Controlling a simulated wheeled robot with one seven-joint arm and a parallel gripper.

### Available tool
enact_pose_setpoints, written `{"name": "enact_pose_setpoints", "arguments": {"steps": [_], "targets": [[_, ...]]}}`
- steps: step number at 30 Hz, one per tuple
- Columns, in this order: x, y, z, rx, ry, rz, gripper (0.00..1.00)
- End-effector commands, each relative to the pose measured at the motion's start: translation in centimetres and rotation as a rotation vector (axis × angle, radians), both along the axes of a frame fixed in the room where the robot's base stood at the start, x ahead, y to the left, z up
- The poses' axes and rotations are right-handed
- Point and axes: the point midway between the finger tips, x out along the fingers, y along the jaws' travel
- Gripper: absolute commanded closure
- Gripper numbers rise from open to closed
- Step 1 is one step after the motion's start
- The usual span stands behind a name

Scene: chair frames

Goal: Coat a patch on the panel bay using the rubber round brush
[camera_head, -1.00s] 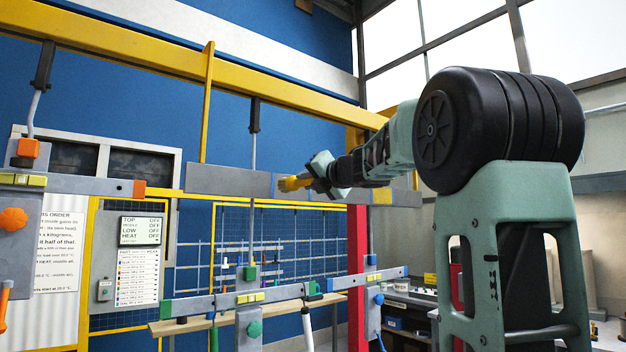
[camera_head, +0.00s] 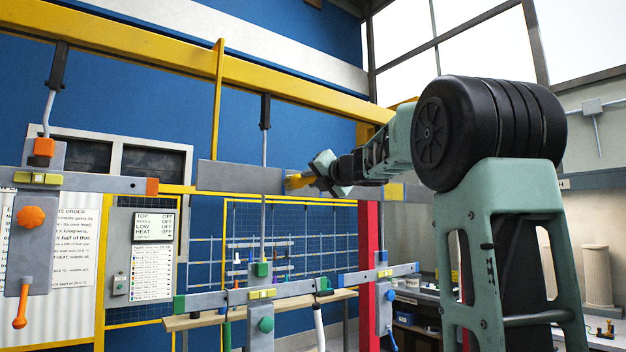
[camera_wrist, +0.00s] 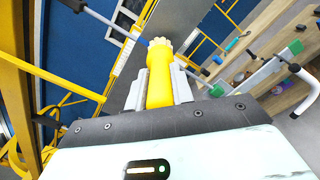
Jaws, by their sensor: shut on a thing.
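My gripper (camera_head: 312,178) is shut on a yellow-handled tool, which I take to be the round brush (camera_head: 294,182). In the wrist view my gripper (camera_wrist: 160,92) has its pale fingers on both sides of the yellow brush handle (camera_wrist: 159,72). The brush points away from me, with a paler knobbly tip. A flat grey panel (camera_head: 235,177) hangs under the yellow beam, and the brush tip overlaps it in the head view. The grey panel (camera_wrist: 125,75) also shows behind the brush in the wrist view. I cannot tell whether the tip touches it. No coated patch is distinguishable.
A yellow overhead beam (camera_head: 150,65) with hanging rods crosses above. Grey bars with coloured clamps (camera_head: 265,293) hang lower, in front of a wooden bench (camera_head: 190,322). A red post (camera_head: 368,235) stands behind the arm. In the wrist view, a wooden surface (camera_wrist: 255,65) holds small items.

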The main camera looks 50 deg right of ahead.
Motion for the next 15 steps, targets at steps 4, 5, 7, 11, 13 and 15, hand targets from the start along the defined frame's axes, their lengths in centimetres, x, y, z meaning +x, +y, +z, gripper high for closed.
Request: {"name": "enact_pose_setpoints", "arguments": {"steps": [4, 5, 7, 11, 13, 15], "targets": [[0.14, -0.02, 0.04, 0.0, 0.0, 0.0, 1.0], [0.19, -0.04, 0.05, 0.0, 0.0, 0.0, 1.0], [0.32, -0.06, 0.04, 0.0, 0.0, 0.0, 1.0], [0.58, -0.13, 0.04, 0.0, 0.0, 0.0, 1.0], [0.71, -0.17, 0.03, 0.0, 0.0, 0.0, 1.0], [0.84, -0.21, 0.04, 0.0, 0.0, 0.0, 1.0]]}}
